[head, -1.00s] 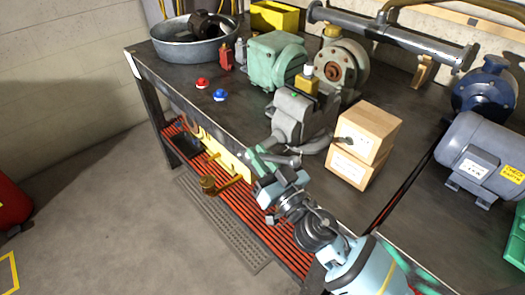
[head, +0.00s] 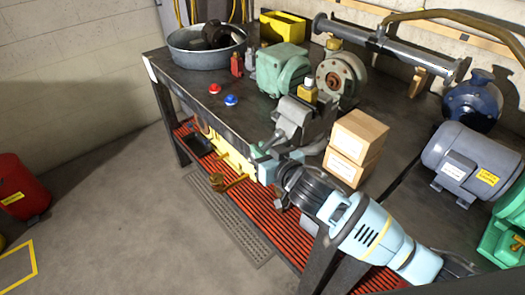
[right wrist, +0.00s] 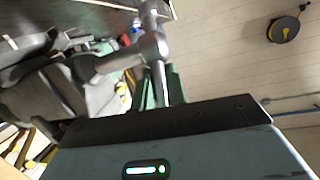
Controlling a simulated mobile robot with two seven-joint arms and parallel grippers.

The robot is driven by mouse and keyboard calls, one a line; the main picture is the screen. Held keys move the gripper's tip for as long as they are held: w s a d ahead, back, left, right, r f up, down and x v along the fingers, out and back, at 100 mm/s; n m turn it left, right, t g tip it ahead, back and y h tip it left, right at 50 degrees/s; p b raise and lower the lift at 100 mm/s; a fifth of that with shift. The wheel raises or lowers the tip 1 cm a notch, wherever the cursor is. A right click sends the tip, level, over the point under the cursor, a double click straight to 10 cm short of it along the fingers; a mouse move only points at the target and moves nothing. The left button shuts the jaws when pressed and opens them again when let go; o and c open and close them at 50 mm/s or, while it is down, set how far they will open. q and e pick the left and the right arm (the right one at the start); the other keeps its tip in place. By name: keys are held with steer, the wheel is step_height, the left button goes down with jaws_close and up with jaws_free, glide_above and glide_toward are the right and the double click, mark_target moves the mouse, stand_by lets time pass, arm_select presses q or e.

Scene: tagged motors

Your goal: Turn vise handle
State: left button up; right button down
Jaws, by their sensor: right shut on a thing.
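The grey bench vise (head: 296,122) sits at the front edge of the dark workbench, and its jaw end also fills the left of the right wrist view (right wrist: 50,100). Its handle, a metal bar (right wrist: 150,22) through a round screw head (right wrist: 143,50), projects out over the bench front. My right gripper (head: 261,154) is at the handle in the head view. In the right wrist view its green fingertips (right wrist: 160,88) are shut around the lower part of the bar. The gripper body hides the bar's lower end. My left gripper is not in view.
Stacked cardboard boxes (head: 354,145) stand right of the vise. A green motor (head: 284,68) and a flanged pump (head: 340,75) are behind it. Red (head: 214,88) and blue (head: 231,100) knobs lie on the bench to the left. A red slatted shelf (head: 285,225) runs below.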

steer(key=shift+w+d+r, duration=0.1)
steer(key=shift+w+r, duration=0.15)
stand_by(0.3)
steer(key=c, duration=1.4)
jaws_free()
steer(key=shift+f, duration=0.15)
steer(key=shift+c, duration=0.2)
steer(key=shift+s, duration=0.2)
steer(key=shift+s+d, duration=0.15)
steer(key=shift+s, duration=0.15)
steer(key=v, duration=0.7)
steer(key=shift+w, duration=0.1)
